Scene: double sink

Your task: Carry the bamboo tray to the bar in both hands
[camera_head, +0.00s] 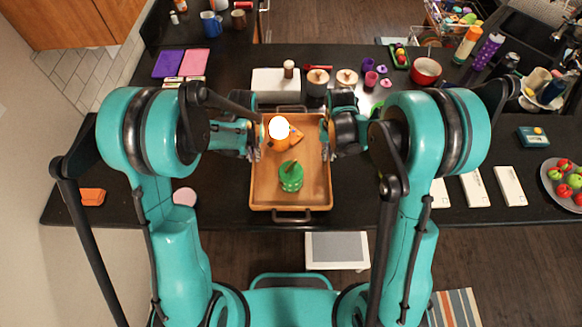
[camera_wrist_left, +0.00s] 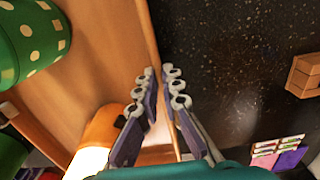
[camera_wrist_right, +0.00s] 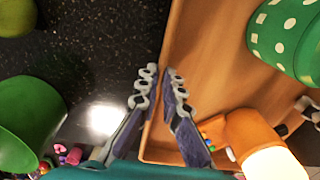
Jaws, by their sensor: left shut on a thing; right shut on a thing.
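The bamboo tray (camera_head: 262,190) lies on or just above the dark counter in the middle of the head view, with a dark handle at its near and far ends. A green lidded jar (camera_head: 291,176) and an orange item with a white top (camera_head: 282,134) stand in it. My left gripper (camera_head: 255,142) is shut on the tray's left wall, seen between the fingers in the left wrist view (camera_wrist_left: 153,50). My right gripper (camera_head: 325,138) is shut on the right wall, also seen in the right wrist view (camera_wrist_right: 166,75). Whether the tray touches the counter cannot be told.
Behind the tray stand a pale box (camera_head: 275,82), two lidded pots and a red pot (camera_head: 425,71). White boxes (camera_head: 475,188) and a fruit plate (camera_head: 566,183) lie to the right. An orange block (camera_head: 92,196) lies to the left. A floor gap lies in front of the counter.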

